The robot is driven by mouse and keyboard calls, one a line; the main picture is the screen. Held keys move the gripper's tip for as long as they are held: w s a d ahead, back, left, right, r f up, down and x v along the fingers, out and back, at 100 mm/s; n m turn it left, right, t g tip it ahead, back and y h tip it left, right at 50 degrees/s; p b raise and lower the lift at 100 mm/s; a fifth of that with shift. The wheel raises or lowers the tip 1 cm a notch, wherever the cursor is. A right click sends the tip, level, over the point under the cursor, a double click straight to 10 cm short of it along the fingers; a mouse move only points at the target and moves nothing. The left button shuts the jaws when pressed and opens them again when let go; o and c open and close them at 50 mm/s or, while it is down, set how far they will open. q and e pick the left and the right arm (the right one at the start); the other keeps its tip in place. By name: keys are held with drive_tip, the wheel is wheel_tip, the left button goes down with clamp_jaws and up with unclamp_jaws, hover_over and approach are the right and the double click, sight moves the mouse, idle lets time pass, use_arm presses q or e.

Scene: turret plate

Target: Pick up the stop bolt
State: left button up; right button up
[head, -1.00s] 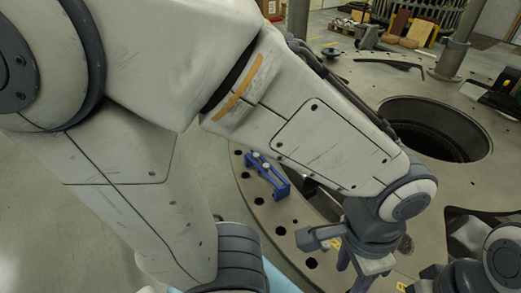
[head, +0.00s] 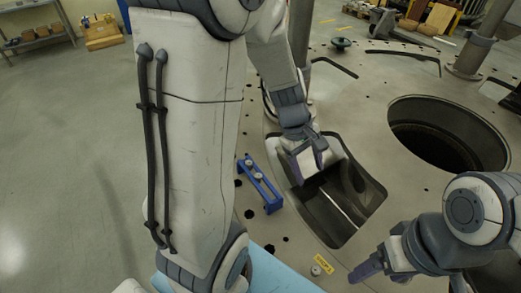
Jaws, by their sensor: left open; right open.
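A blue rack (head: 268,195) stands on the plate, left of the rectangular opening, with small pale round-headed pieces (head: 258,176) in it. A small metal bolt-like piece (head: 316,270) sits at the plate's front beside a yellow label (head: 324,263). I cannot tell which of these is the stop bolt. My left gripper (head: 308,162) is open, over the far left part of the opening and right of the rack; I see nothing in it. My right gripper (head: 366,268) is open, right of the bolt-like piece and apart from it; its fingers are partly hidden.
The turret plate (head: 370,85) has a rectangular opening (head: 345,205) in the middle and a large round hole (head: 440,130) at right. Posts (head: 474,45) rise from the plate. My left arm covers much of the left. A light blue surface (head: 275,272) shows at the front.

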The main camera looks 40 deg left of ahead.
use_arm(q)
drive_tip(key=w+a+f+n+t, duration=0.1)
drive_tip(key=a+n, duration=0.3)
drive_tip(key=a, duration=0.2)
drive_tip(key=w+a+f+n, duration=0.2)
drive_tip(key=a+n, duration=0.3)
drive_tip(key=a, duration=0.1)
drive_tip(key=n+t+y+p, duration=0.1)
drive_tip(key=n+t+y, duration=0.1)
drive_tip(key=n, duration=0.6)
approach(248, 163)
drive_tip(key=shift+n, duration=0.4)
drive_tip(key=shift+b+x, duration=0.8)
drive_tip(key=shift+x, duration=3.45)
clamp_jaws()
